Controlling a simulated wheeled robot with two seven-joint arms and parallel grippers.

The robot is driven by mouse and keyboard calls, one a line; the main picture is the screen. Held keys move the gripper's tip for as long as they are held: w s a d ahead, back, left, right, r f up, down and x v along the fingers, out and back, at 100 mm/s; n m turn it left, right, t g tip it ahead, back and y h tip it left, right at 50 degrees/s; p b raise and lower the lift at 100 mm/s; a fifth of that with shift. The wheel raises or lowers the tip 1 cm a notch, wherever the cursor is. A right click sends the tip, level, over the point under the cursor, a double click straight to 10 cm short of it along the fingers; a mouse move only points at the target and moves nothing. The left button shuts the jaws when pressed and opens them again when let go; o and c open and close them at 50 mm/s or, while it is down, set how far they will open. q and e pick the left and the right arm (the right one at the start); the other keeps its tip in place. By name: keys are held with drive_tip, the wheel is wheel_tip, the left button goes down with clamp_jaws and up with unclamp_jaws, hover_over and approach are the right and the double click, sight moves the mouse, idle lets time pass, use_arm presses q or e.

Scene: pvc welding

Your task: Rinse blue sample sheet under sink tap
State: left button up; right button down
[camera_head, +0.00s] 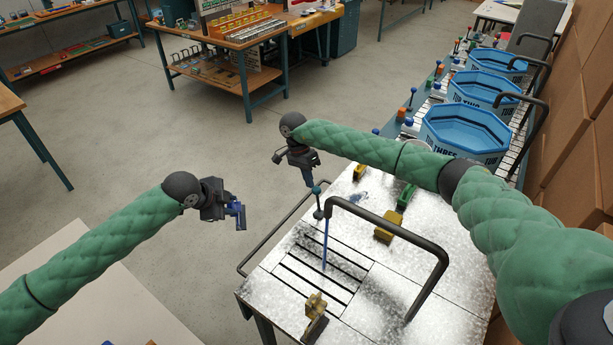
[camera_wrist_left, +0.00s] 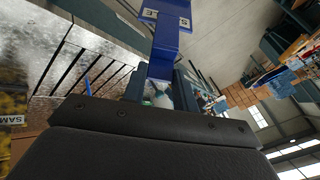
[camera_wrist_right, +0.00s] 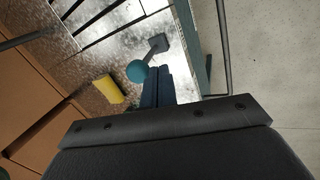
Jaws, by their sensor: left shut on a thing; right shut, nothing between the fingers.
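My left gripper (camera_head: 230,213) is shut on the blue sample sheet (camera_head: 240,211), held left of the sink table. In the left wrist view the sheet (camera_wrist_left: 168,45) stands out from the fingers, with partly cut-off lettering at its end. The black bent tap (camera_head: 385,225) arches over the slotted drain (camera_head: 318,272). A thin blue line (camera_head: 325,245), looking like running water, drops from its spout to the slots. My right gripper (camera_head: 308,178) is shut and empty, just above the lever's teal knob (camera_head: 317,190). The knob (camera_wrist_right: 137,71) shows beside its fingers; contact is unclear.
Yellow blocks (camera_head: 389,227) (camera_head: 315,307) and a green block (camera_head: 406,196) sit on the metal table. Blue tubs (camera_head: 466,130) with more taps stand behind at right. A dark rail (camera_head: 262,245) runs along the table's left side. The floor between left gripper and table is clear.

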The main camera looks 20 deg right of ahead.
drive_tip(key=shift+s, duration=0.1)
drive_tip(key=s+t+y+b, duration=0.1)
drive_tip(key=b, duration=0.2)
drive_tip(key=d+t+b, duration=0.1)
drive_tip(key=b, duration=0.2)
drive_tip(key=shift+s+d+r+t+y, duration=0.15)
drive_tip(key=shift+s+r+t+y, duration=0.15)
drive_tip(key=shift+s+r+y, duration=0.1)
idle(0.3)
